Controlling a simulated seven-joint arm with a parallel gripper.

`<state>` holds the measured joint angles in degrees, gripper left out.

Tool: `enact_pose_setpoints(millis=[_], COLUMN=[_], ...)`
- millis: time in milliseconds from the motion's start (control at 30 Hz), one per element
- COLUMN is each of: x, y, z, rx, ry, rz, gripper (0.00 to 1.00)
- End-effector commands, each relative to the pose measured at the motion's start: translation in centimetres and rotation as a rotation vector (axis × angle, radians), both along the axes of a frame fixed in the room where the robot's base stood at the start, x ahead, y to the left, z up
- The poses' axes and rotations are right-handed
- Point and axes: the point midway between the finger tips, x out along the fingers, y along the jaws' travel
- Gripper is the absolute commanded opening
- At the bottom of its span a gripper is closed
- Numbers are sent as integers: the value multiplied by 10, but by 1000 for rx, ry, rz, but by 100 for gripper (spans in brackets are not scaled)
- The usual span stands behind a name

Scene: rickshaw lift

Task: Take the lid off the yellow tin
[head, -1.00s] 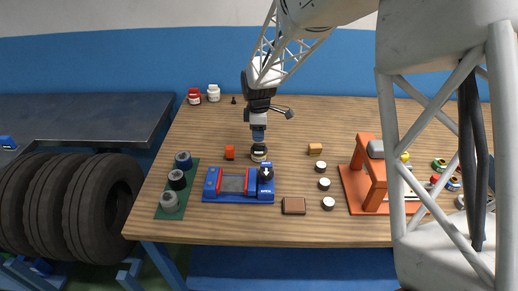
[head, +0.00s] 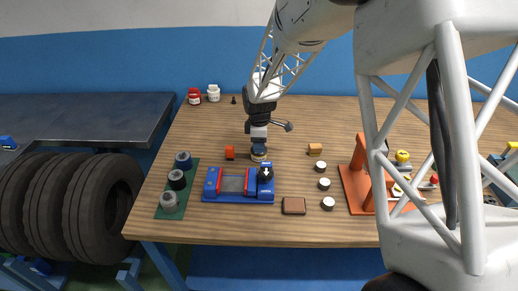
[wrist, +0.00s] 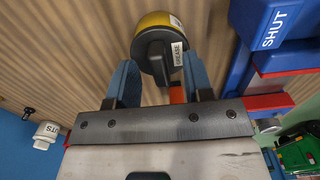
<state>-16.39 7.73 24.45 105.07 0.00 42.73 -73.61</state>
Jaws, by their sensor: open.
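The yellow tin (wrist: 158,19) is at the top middle of the wrist view, with a white label reading GREASE. Its dark lid (wrist: 157,68) has a raised bar-like grip and sits on the tin. My gripper (wrist: 160,62) is open, with one blue finger on either side of the lid's grip; I cannot tell whether they touch it. In the head view my gripper (head: 259,149) is directly over the tin (head: 259,158), hiding most of the lid.
A blue vise-like fixture (head: 238,197) with red strips stands just in front of the tin. An orange block (head: 230,152) is to its left. Several white-topped round pieces (head: 324,184) and an orange stand (head: 358,190) are to the right. Jars (head: 213,93) stand at the back left.

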Motion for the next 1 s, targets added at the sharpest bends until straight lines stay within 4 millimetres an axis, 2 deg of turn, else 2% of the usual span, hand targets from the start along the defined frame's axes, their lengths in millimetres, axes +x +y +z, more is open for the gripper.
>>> enact_pose_setpoints(millis=[433, 733, 767, 1000], x=[0, 0, 0, 0], y=[0, 0, 0, 0], z=[0, 0, 0, 1], rx=[0, 0, 0, 0], ry=[0, 0, 0, 0], rz=[0, 0, 0, 0], gripper=[47, 2, 0, 0])
